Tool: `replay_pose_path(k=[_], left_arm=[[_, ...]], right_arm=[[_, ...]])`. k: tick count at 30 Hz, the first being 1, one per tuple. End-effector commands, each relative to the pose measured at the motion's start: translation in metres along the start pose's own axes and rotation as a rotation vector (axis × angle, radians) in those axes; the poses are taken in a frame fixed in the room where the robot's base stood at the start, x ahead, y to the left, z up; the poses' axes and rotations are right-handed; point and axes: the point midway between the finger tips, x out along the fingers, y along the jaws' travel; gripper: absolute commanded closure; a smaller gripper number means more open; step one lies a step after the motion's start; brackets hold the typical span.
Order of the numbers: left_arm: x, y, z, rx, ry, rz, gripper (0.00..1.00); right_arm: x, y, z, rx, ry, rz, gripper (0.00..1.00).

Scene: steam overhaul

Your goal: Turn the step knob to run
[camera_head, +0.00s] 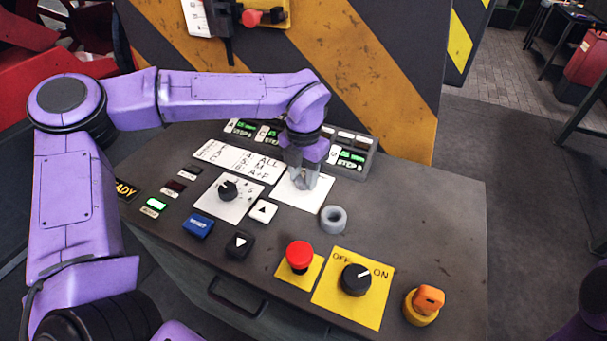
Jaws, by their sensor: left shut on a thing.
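My left gripper (305,181) reaches down onto a white plate (318,193) in the middle of the sloping console. It is shut on the step knob there. The fingers hide most of this knob, so its pointer and marks cannot be read. A second black knob (228,189) stands free on another white plate to its left, with small marks around it. My right gripper is not in view; only a bit of my purple right arm shows at the lower right edge.
Near the gripper are a grey ring (333,219), a white arrow button (263,210) and a row of displays (350,158) behind. Nearer the front stand a red button (299,256), a black OFF/ON knob (355,279) pointing towards ON, and an orange switch (427,299). The console's right end is bare.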

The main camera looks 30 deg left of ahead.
Motion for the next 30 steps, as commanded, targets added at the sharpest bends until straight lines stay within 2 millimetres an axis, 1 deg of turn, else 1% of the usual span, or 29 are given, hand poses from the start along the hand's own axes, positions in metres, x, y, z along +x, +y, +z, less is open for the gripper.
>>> replay_pose_path(k=[1,16,17,18,19,26,28,30], left_arm=[[-0.002,0.000,0.002,-0.008,-0.007,0.000,0.93],[-0.003,0.001,0.002,-0.024,-0.008,0.000,0.93],[-0.003,0.001,0.002,-0.024,-0.008,0.000,0.53],[-0.003,0.001,0.002,-0.024,-0.008,0.000,0.40],[-0.003,0.001,0.002,-0.024,-0.007,0.000,0.37],[-0.001,0.000,0.001,-0.023,-0.004,0.000,0.37],[-0.004,0.000,0.001,-0.023,-0.004,0.000,0.37],[-0.011,0.000,0.002,-0.022,-0.007,0.001,0.37]], right_arm=[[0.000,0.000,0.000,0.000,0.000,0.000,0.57],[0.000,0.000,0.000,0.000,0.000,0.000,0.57],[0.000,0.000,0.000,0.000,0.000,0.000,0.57],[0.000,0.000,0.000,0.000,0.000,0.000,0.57],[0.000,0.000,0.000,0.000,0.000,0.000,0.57],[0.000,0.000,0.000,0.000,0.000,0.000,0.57],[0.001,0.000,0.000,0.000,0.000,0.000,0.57],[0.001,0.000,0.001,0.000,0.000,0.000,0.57]])
